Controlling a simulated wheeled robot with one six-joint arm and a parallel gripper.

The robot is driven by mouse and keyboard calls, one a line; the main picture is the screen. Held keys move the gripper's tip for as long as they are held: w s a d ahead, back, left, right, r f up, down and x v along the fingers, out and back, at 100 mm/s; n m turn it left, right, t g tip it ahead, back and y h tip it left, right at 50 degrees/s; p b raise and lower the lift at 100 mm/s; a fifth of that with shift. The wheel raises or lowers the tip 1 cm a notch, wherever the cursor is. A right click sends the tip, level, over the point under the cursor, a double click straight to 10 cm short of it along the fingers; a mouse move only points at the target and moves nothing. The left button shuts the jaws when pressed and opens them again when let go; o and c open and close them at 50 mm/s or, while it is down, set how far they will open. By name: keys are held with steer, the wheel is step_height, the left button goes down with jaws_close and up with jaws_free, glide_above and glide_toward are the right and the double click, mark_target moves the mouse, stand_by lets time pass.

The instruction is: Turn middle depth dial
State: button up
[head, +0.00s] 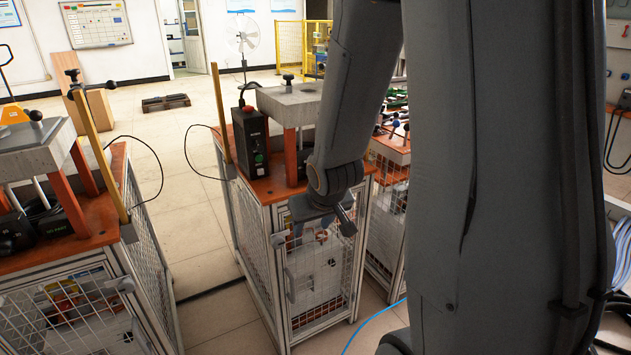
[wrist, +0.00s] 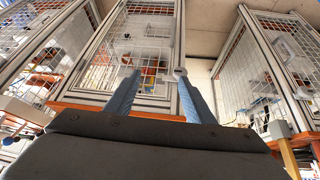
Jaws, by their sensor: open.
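The middle station (head: 300,205) is a caged cart with an orange top. On it stand a black control box (head: 250,142) with a red and a green button, and a grey block on orange legs (head: 290,104). A small dark knob (head: 288,78) sits on the block; I cannot tell whether it is the depth dial. My gripper (head: 345,222) hangs in front of the cart's near right corner, below its top. In the wrist view my gripper (wrist: 157,74) has its two blue fingers apart with nothing between them, facing cage mesh. No dial is clearly visible there.
A similar station (head: 60,220) stands at the left, with a knob (head: 36,116) on its block. A third cart (head: 391,150) with small coloured tools stands close behind my arm. Open tiled floor (head: 195,205) lies between the left and middle carts.

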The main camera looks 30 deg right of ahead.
steer(key=w+d+t+y+b, duration=0.1)
steer(key=w+d+t, duration=0.2)
steer(key=w, duration=0.3)
steer(key=w+d+r+m+t+b, duration=0.1)
steer(key=w+d+t, duration=0.3)
steer(key=w+t, duration=0.1)
steer(key=w+d+r+t+y+b, duration=0.1)
steer(key=w+d+t+b, duration=0.1)
steer(key=w, duration=0.5)
steer(key=shift+d+r+t+y, duration=0.2)
steer(key=shift+d+t+y, duration=0.1)
steer(key=shift+d+t, duration=0.55)
steer(key=shift+a, duration=0.1)
steer(key=shift+c, duration=0.3)
steer(key=c, duration=1)
